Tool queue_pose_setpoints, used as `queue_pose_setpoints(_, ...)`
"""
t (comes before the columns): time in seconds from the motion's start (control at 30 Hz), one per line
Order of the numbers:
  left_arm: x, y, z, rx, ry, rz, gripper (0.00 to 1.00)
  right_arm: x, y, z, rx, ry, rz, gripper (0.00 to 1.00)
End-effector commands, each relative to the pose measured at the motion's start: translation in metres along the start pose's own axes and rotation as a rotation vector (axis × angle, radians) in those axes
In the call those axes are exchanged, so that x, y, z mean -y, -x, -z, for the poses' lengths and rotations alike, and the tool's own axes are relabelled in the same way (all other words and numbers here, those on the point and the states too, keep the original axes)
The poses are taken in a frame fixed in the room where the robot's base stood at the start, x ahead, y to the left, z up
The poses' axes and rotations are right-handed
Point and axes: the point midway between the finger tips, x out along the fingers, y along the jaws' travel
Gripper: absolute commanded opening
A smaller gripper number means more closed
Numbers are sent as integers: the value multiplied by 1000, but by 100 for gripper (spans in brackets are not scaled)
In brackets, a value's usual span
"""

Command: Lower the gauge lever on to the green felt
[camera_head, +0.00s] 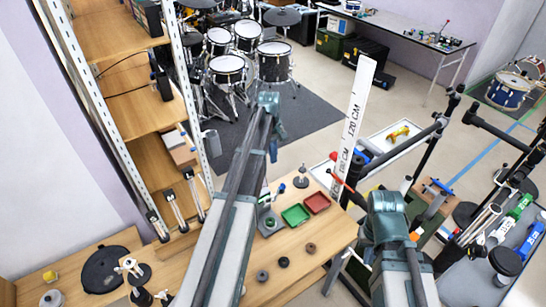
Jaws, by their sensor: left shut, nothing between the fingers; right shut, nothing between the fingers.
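A small grey gauge-like device (268,221) stands on the wooden table, just right of my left arm, which hides part of it. A short rod with a blue end (282,187) rises tilted beside it; I take this for its lever, raised. A bit of green shows low on the device, too small to tell as felt. A green tray (295,214) and a red tray (317,202) lie to its right. My arms rise in the middle and at lower right, but I cannot make out the fingers of either gripper.
A small stand with a dark base (302,181) is behind the trays. Several dark round pieces (262,276) lie in front. A tall white ruler (353,120) stands at the table's right. Shelving (135,85) is at left, and a cluttered grey table (480,270) at right.

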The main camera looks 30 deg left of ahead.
Motion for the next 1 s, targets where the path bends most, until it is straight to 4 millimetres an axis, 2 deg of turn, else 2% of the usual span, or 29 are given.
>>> queue_pose_setpoints(0.03, 0, -16, 0, 0, 0, 0, 0, 1, -15, 1, 0, 2, 0, 0)
queue_pose_setpoints(0.37, 0, -62, 0, 0, 0, 0, 0, 6, -62, 4, 0, 9, -2, 0)
queue_pose_setpoints(0.5, 1, -76, -20, 0, -2, 0, 0, 7, -74, 4, 0, 9, -2, 0)
queue_pose_setpoints(0.67, 0, -82, -29, 0, -1, 0, 0, 7, -78, 4, 0, 8, -2, 0)
queue_pose_setpoints(1.0, 0, -81, -30, -1, 0, 0, 0, 7, -77, 4, 0, 8, -2, 0)
